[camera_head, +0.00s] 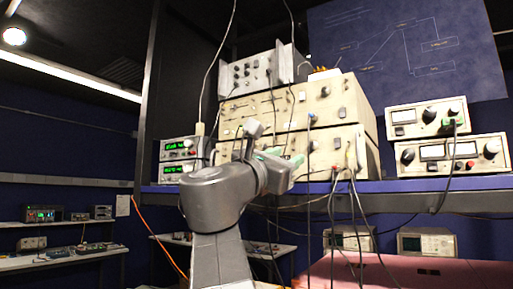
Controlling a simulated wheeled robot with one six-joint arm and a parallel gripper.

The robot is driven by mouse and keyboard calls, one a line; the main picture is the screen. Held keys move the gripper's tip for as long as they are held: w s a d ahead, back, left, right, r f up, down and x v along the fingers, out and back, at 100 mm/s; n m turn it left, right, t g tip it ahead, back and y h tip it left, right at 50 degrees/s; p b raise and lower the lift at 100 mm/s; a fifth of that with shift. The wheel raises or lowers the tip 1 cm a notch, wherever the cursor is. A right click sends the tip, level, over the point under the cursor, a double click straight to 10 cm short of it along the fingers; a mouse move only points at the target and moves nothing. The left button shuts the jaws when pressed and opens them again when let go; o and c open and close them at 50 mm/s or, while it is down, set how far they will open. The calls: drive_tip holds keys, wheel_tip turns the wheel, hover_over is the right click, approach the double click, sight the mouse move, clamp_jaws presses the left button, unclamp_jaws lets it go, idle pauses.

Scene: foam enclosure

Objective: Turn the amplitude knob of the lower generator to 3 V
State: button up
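Two wide beige instruments are stacked on the blue shelf. The lower one (369,153) has knobs and plugged-in cables on its front, partly hidden behind my arm. The upper one (355,100) rests on it. I cannot tell which knob sets amplitude, nor read any setting. Two small units with green displays, upper (178,147) and lower (177,170), stand to the left; which pair holds the lower generator is not clear. My gripper (272,153), with pale green parts, is in front of the lower beige instrument; whether it touches a knob cannot be told.
A grey instrument (249,75) sits on top of the stack. Two metered units (428,118) (453,154) stand at the right. Several cables hang down over the shelf edge (420,186) near my arm. A reddish surface (420,275) lies below.

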sight(311, 144)
drive_tip(key=p+x, duration=0.2)
drive_tip(key=x, duration=0.9)
drive_tip(key=shift+w+d+p, duration=0.1)
drive_tip(key=shift+w+p, duration=0.15)
drive_tip(key=shift+p, duration=0.1)
drive_tip(key=shift+c, duration=0.2)
clamp_jaws()
